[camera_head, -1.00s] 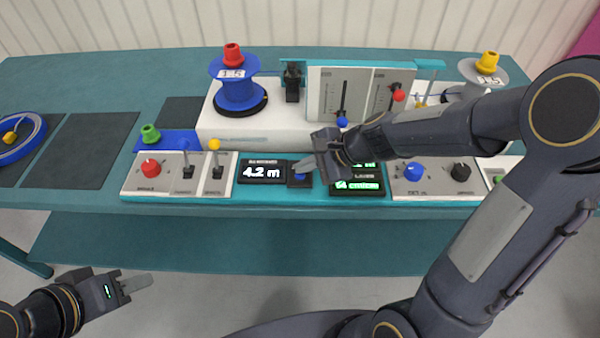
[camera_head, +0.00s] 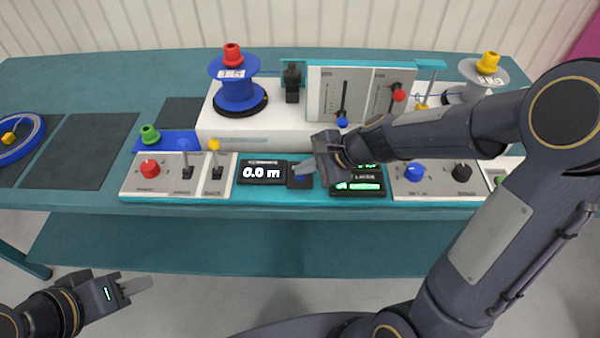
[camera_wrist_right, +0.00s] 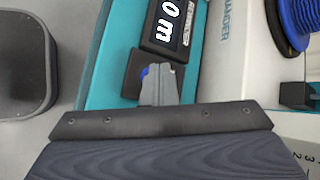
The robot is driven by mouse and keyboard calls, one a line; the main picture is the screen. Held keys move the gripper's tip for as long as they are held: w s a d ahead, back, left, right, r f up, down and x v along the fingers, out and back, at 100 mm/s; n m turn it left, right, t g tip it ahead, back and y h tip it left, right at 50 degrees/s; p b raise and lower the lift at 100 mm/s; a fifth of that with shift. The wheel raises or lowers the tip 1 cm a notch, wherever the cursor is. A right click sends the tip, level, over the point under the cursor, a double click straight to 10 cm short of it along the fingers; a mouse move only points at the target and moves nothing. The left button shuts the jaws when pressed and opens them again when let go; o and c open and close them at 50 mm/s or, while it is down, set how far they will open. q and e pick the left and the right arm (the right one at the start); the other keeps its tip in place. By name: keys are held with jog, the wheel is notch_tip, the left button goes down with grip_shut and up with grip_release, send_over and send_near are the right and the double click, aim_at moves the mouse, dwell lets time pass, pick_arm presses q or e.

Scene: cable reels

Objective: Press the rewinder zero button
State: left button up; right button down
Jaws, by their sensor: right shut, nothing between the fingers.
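The rewinder display (camera_head: 262,173) reads 0.0 m; part of it also shows in the right wrist view (camera_wrist_right: 168,22). The zero button's dark housing (camera_head: 300,181) sits just right of the display. In the right wrist view a sliver of the blue button (camera_wrist_right: 145,72) shows beside my fingertips, which cover the rest. My right gripper (camera_head: 305,169) is shut and empty, its tips at the button; I cannot tell if they still touch it. In the right wrist view the closed fingers (camera_wrist_right: 159,82) lie over the housing. My left gripper (camera_head: 135,285) hangs low at the left, away from the table, its finger gap unclear.
A blue reel (camera_head: 238,90) stands on the white block behind the display. Levers and a red knob (camera_head: 150,168) are on the left panel. A blue knob (camera_head: 414,172) is on the right panel. My right arm partly covers the green-lettered display (camera_head: 358,187).

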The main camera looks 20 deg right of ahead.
jog(key=shift+r+p, duration=0.6)
jog(key=shift+r, duration=0.15)
jog(key=shift+r, duration=0.1)
notch_tip(320, 180, up, 5)
jog(key=p, duration=0.4)
jog(key=shift+p, duration=0.35)
jog(key=s+d+r+n+h, duration=0.1)
jog(key=s+d+r+n, duration=0.1)
jog(key=s+n, duration=0.2)
jog(key=s+d+r+n+h, duration=0.1)
jog(key=s+n, duration=0.4)
jog(key=s, duration=0.5)
jog(key=s+d+r+n+h, duration=0.1)
jog(key=s+d+r+n, duration=0.1)
jog(key=s+n, duration=0.3)
jog(key=shift+s+d+r+h, duration=0.4)
jog(key=shift+s+d, duration=0.35)
jog(key=shift+s, duration=0.5)
